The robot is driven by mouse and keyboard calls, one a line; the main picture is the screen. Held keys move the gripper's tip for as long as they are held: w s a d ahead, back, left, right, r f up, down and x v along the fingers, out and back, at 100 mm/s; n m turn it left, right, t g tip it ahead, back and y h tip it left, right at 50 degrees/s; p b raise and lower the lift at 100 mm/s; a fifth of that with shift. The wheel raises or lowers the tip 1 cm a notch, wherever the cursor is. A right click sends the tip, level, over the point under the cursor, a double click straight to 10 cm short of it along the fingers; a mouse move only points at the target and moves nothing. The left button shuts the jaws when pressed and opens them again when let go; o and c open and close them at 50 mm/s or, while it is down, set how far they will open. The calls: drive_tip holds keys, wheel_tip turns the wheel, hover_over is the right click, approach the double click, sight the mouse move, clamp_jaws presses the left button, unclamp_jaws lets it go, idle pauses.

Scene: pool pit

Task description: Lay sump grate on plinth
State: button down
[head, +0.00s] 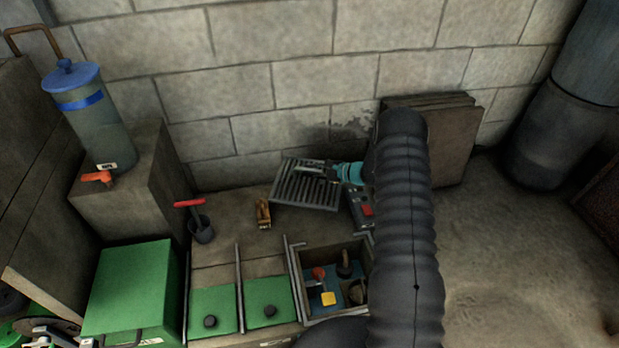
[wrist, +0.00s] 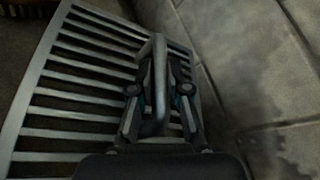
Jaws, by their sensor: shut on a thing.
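The sump grate (head: 300,194) is a grey slatted metal panel near the block wall, in the middle of the head view. It fills the left of the wrist view (wrist: 75,95), with a bent bar handle (wrist: 158,75) rising from it. My gripper (head: 322,172) is shut on this handle, one finger on each side in the wrist view (wrist: 160,95). I cannot tell whether the grate touches the surface below. Nothing is marked as the plinth; a bare concrete ledge (head: 235,250) lies left of and below the grate.
A wooden brush-like block (head: 263,213) and a dark cup (head: 201,230) with a red-handled tool stand left of the grate. A tool-filled bin (head: 308,312) is in front. A blue-lidded canister (head: 95,130) stands on a concrete block (head: 155,180). Slabs (head: 455,140) lean on the wall.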

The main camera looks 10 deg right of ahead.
sight(306, 181)
wheel_tip(306, 181, down, 3)
drive_tip(key=shift+r+b, duration=0.1)
drive_tip(key=shift+b, duration=0.25)
drive_tip(key=shift+s+a+f, duration=0.1)
drive_tip(key=shift+s+f, duration=0.05)
drive_tip(key=shift+f, duration=0.55)
drive_tip(key=c, duration=1.2)
unclamp_jaws()
drive_tip(key=shift+s+f, duration=0.1)
drive_tip(key=shift+f, duration=0.15)
drive_tip(key=shift+o, duration=0.3)
drive_tip(key=shift+r, duration=0.25)
drive_tip(key=shift+w+r, duration=0.1)
drive_tip(key=shift+w, duration=0.1)
